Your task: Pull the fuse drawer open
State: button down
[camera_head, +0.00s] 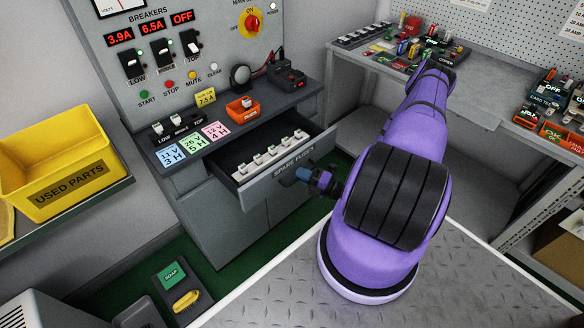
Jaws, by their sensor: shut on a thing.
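The grey fuse drawer (264,183), its front marked "SPARE FUSES", stands pulled out from the cabinet under the breaker panel. A row of white fuses (270,152) sits inside it. My gripper (306,175) is at the right part of the drawer front, shut on what looks like its handle. The handle itself is hidden behind the fingers. My purple arm comes in from the right.
The breaker panel (150,75) rises behind the counter. A yellow used parts bin (50,160) stands at left. A cluttered bench (470,120) is at right.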

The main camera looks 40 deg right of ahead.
jog(key=shift+s, duration=0.85)
jog(key=c, duration=1.2)
grip_release()
jog(key=v, duration=1)
jog(key=shift+s+d, duration=0.2)
jog(key=shift+s, duration=0.15)
